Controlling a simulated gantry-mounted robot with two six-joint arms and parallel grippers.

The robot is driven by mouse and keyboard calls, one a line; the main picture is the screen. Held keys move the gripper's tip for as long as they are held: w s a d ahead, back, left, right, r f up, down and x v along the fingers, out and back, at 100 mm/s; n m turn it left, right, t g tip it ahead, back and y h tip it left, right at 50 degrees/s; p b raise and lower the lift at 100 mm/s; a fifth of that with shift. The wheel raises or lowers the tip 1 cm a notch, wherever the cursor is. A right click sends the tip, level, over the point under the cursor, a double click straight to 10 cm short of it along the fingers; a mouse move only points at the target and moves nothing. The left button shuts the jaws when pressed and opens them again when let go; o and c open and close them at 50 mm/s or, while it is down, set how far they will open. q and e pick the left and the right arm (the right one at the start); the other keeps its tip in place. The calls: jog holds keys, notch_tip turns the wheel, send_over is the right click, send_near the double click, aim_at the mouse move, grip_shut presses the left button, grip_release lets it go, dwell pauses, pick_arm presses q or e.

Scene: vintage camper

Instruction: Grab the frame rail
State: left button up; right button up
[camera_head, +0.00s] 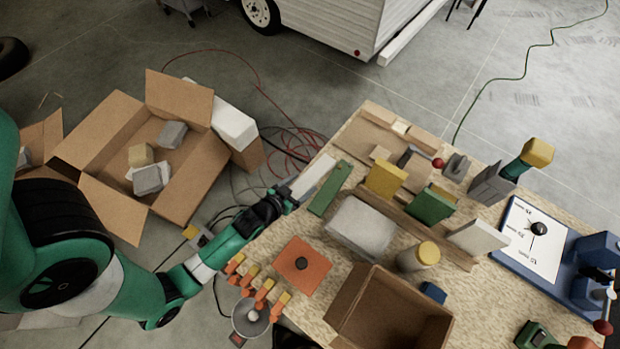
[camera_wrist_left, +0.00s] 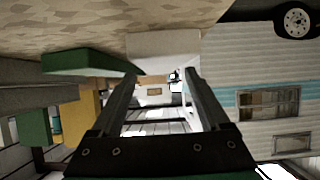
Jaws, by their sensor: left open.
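My left gripper (camera_head: 284,196) is at the left edge of the wooden workbench in the head view. It is open; in the left wrist view its two fingers (camera_wrist_left: 161,80) stand apart with nothing held between them. A pale, flat bar (camera_head: 314,176), probably the frame rail, lies at the bench's left edge just beyond the fingertips. In the left wrist view the pale bar (camera_wrist_left: 165,43) shows past the fingertips. I cannot tell whether they touch it. My right gripper is not in view.
A green bar (camera_head: 330,188) lies close beside the pale bar. A grey block (camera_head: 361,226), an orange plate (camera_head: 302,265) and an open cardboard box (camera_head: 390,313) are nearer on the workbench (camera_head: 352,136). A large open carton (camera_head: 112,120) stands on the floor at left.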

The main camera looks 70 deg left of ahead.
pick_arm(q)
jog(key=x, duration=0.3)
jog(key=shift+r, duration=0.1)
jog(key=c, duration=1.2)
jog(key=shift+c, duration=0.2)
notch_tip(320, 180, up, 19)
jog(key=p, duration=0.6)
notch_tip(320, 180, up, 9)
jog(key=p, duration=0.9)
send_over(306, 182)
